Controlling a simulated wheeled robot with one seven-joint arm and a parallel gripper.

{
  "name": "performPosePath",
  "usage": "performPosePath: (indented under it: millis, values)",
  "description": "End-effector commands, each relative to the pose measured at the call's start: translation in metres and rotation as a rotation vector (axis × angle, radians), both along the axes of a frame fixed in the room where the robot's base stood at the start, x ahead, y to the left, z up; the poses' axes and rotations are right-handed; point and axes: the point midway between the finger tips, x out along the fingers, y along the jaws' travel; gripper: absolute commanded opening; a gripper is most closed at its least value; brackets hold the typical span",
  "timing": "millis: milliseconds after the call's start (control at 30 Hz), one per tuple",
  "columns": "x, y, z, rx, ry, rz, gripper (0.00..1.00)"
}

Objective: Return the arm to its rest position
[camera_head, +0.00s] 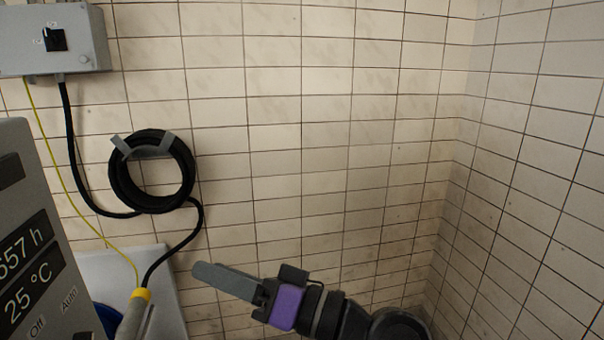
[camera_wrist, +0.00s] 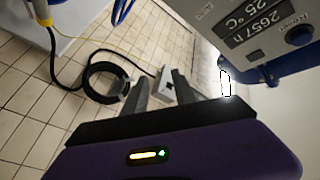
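My gripper (camera_head: 200,271) extends from the lower right of the head view and points left, with its grey fingers side-on and its purple body behind them. In the wrist view my gripper (camera_wrist: 160,78) shows two dark fingers with a gap between them, so it is open. I see nothing held between the fingers. Most of my arm is out of view below the head picture.
A grey display panel (camera_head: 35,240) stands close at the left. A grey switch box (camera_head: 55,40) and a coiled black cable (camera_head: 152,171) are on the tiled wall (camera_head: 320,130). A yellow-collared cable end (camera_head: 135,310) is at lower left. The right side looks clear.

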Motion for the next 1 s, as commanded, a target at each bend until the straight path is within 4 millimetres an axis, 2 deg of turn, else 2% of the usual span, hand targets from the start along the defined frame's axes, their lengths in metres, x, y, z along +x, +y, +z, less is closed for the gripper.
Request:
performPosePath:
  millis: [100,233,333,467,567,700,900,1000]
  values:
    - [0.016,-0.026,-0.024,0.022,0.0,-0.183,0.33]
    - [0.024,-0.065,-0.056,0.028,-0.009,-0.396,0.33]
    - [0.02,-0.101,-0.084,0.015,-0.021,-0.564,0.33]
    - [0.001,-0.148,-0.117,-0.026,-0.049,-0.758,0.33]
    - [-0.023,-0.182,-0.139,-0.073,-0.076,-0.884,0.33]
    - [-0.064,-0.223,-0.162,-0.159,-0.121,-1.029,0.33]
    - [-0.133,-0.268,-0.183,-0.313,-0.195,-1.17,0.33]
    - [-0.168,-0.283,-0.187,-0.397,-0.23,-1.21,0.33]
